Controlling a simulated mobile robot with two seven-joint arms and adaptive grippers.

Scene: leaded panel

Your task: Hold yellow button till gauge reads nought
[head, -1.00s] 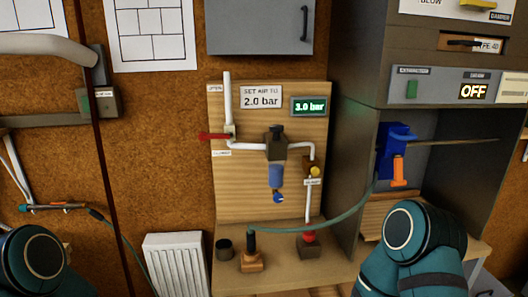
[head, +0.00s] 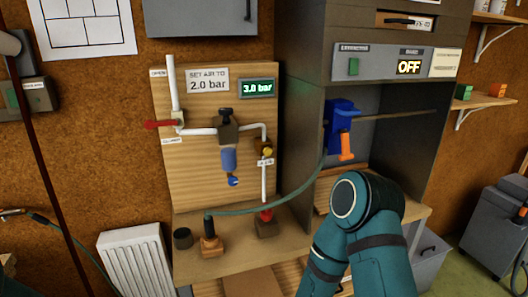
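The yellow button (head: 267,152) is a small round knob on the white pipe at the right of the wooden air panel (head: 190,185). Nothing touches it. The gauge (head: 257,88) is a green-lit display above it and reads 3.0 bar. A sign (head: 208,81) beside the gauge says "SET AIR TO 2.0 bar". A red lever (head: 163,124) sticks out left from the pipe valve. A blue-bowled regulator (head: 229,158) hangs mid-panel. My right arm shows at lower right, in front of the bench, but its gripper is out of view. My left gripper is out of view too.
A teal hose (head: 285,207) runs from a fitting on the bench shelf (head: 218,264) to the grey cabinet (head: 300,110). A blue and orange tool (head: 342,125) sits in the cabinet. A white radiator (head: 135,262) stands left of the shelf.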

